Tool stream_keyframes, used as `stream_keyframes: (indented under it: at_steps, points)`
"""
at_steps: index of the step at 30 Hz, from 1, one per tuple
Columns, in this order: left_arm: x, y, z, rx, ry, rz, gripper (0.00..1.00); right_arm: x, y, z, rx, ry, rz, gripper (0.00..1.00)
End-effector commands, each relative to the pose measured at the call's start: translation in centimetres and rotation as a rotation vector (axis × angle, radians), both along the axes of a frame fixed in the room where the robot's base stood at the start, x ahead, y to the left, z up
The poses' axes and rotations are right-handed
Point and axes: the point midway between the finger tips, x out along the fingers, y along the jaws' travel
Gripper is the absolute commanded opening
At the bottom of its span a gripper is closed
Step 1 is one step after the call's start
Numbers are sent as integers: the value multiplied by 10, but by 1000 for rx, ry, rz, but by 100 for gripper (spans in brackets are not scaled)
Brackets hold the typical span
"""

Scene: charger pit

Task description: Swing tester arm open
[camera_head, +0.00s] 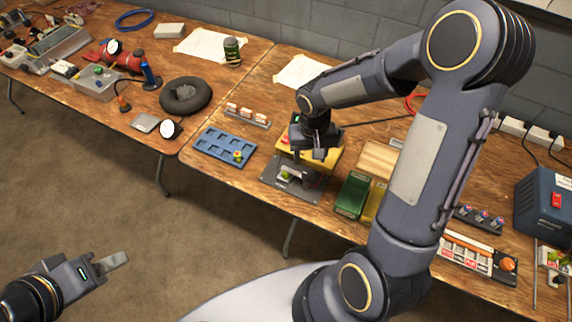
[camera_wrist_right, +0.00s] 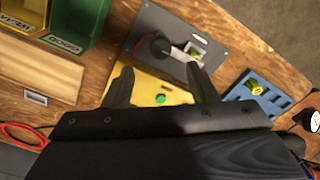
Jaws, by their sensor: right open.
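The tester has a dark grey base plate (camera_head: 272,178) and a yellow part (camera_head: 333,158); both also show in the right wrist view, as the grey plate (camera_wrist_right: 213,28) and the yellow part (camera_wrist_right: 150,90) with a green button. The tester arm (camera_wrist_right: 155,47), with a dark rounded end, lies across the grey plate beside a small yellow-green piece (camera_wrist_right: 195,53). My right gripper (camera_wrist_right: 160,75) is open above the yellow part, with nothing visible between its fingers. In the head view it partly hides the tester. My left gripper (camera_head: 118,261) is at lower left, away from the table; its finger opening is unclear.
A blue pocketed tray (camera_head: 211,145) holding a yellow-green piece stands left of the tester. A green bin (camera_head: 352,195) and a yellow bin (camera_head: 371,208) stand close at right. A wooden board (camera_head: 376,158) lies behind them.

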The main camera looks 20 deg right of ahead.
Motion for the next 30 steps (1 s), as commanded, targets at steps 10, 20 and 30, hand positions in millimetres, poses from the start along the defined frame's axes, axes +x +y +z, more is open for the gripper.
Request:
stream_keyframes:
  at_steps: [10, 20, 30]
  points:
    - [0, 0, 2, 0, 0, 0, 36, 0, 0, -48, -2, 9, 0, 52]
    - [0, 0, 3, 0, 0, 0, 36, 0, 0, -78, -1, 3, -1, 52]
    - [0, 0, 3, 0, 0, 0, 36, 1, 0, -79, -1, 2, -1, 39]
